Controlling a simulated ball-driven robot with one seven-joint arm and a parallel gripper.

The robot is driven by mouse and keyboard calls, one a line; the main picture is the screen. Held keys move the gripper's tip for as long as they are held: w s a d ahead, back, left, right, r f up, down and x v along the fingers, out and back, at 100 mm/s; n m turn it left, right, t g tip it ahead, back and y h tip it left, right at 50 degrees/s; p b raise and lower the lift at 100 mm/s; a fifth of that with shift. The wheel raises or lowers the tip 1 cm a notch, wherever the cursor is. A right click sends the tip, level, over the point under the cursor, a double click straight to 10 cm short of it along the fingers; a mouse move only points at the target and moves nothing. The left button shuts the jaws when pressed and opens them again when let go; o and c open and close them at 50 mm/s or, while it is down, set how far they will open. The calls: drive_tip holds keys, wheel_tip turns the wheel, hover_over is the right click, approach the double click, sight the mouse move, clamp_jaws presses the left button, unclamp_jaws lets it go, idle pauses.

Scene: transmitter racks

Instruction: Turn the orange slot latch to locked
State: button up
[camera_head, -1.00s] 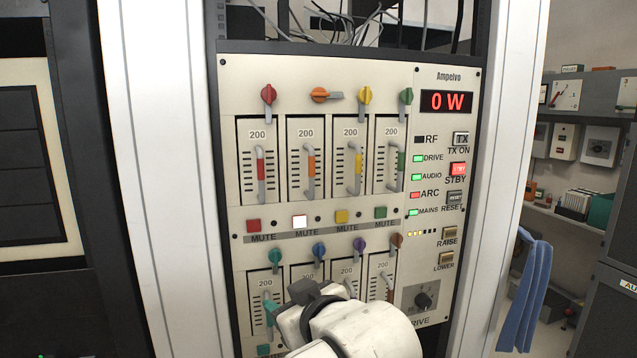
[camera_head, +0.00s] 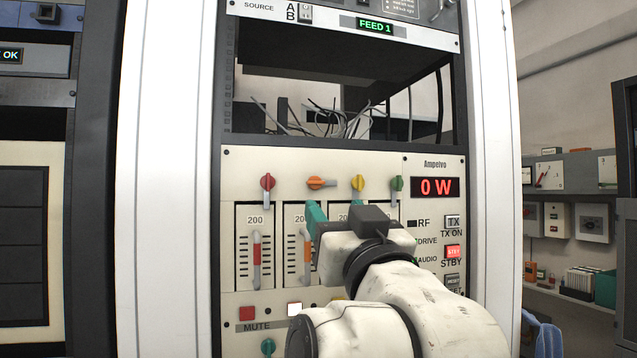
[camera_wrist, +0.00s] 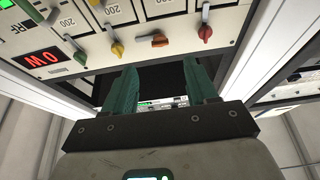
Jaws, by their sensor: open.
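The orange slot latch (camera_head: 315,183) is on the cream panel, second from the left in the upper row, its lever lying sideways. The red latch (camera_head: 267,182), yellow latch (camera_head: 358,183) and green latch (camera_head: 397,184) beside it point down. In the wrist view the orange latch (camera_wrist: 158,40) lies beyond the fingertips, near the middle between them. My gripper (camera_head: 316,215) is raised in front of the panel, its teal fingers seen just below the orange latch. In the wrist view my gripper (camera_wrist: 158,67) is open and empty. My gripper hides much of the second and third slots.
An open rack bay with loose cables (camera_head: 335,122) is above the panel. The display (camera_head: 435,187) reads 0 W, with buttons below it. White rack posts (camera_head: 168,180) flank the panel. A slot handle (camera_head: 257,255) stands out from the leftmost slot.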

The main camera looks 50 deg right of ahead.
sight(316, 185)
drive_tip(key=p+x, duration=0.4)
drive_tip(key=x, duration=0.5)
drive_tip(key=shift+w+d+r, duration=0.1)
drive_tip(key=shift+w+d, duration=0.15)
drive_tip(key=shift+w, duration=0.05)
drive_tip(key=c, duration=1.1)
drive_tip(key=shift+o, duration=0.2)
